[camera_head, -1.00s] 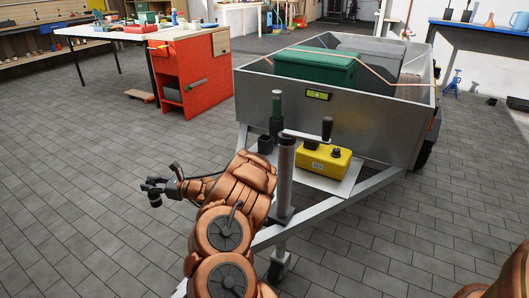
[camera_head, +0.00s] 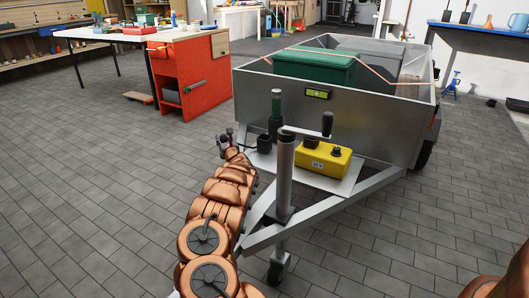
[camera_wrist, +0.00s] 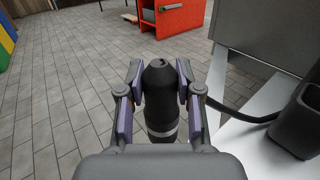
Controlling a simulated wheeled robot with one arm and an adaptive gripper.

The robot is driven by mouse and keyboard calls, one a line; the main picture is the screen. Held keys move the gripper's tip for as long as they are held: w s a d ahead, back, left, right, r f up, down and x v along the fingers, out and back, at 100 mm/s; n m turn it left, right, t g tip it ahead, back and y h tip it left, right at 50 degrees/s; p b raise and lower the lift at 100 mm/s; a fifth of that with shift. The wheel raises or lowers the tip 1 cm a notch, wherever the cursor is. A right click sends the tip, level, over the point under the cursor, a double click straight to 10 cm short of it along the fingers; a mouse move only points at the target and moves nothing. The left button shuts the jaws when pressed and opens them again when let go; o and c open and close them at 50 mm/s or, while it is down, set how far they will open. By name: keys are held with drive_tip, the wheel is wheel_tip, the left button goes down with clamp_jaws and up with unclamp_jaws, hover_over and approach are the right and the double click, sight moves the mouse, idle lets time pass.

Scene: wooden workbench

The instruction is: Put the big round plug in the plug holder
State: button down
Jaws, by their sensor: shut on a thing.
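The big round plug (camera_wrist: 160,92), a black cylinder with a pale ring near its lower end, is upright between the two fingers of my gripper (camera_wrist: 160,84) in the wrist view. The fingers are shut on its sides. In the head view my gripper (camera_head: 228,142) is just left of the trailer's front, and the plug is too small to make out clearly there. The plug holder, seemingly the dark open-topped box (camera_wrist: 300,122), is at the right of the wrist view, apart from the plug. It also shows in the head view (camera_head: 263,143), right of my gripper.
A black cable (camera_wrist: 243,116) runs right from behind my gripper. A yellow box (camera_head: 318,160), a green-topped post (camera_head: 276,112) and a jockey-wheel post with a crank (camera_head: 285,175) stand on the trailer drawbar. The floor on the left is free.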

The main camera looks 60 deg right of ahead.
drive_tip(key=s+d+r+m+g+h+b, duration=0.1)
drive_tip(key=s+d+r+m+g+h, duration=0.2)
drive_tip(key=d, duration=0.4)
drive_tip(key=s+d+r+m+g+h+b, duration=0.1)
drive_tip(key=s+d+r+m+g+h, duration=0.1)
drive_tip(key=d+r+m+g+h, duration=0.2)
drive_tip(key=shift+s+d+r+m+g+b, duration=0.4)
drive_tip(key=shift+d+r+m+g, duration=0.2)
drive_tip(key=shift+d+r+g, duration=1.15)
idle(0.4)
drive_tip(key=shift+d, duration=0.1)
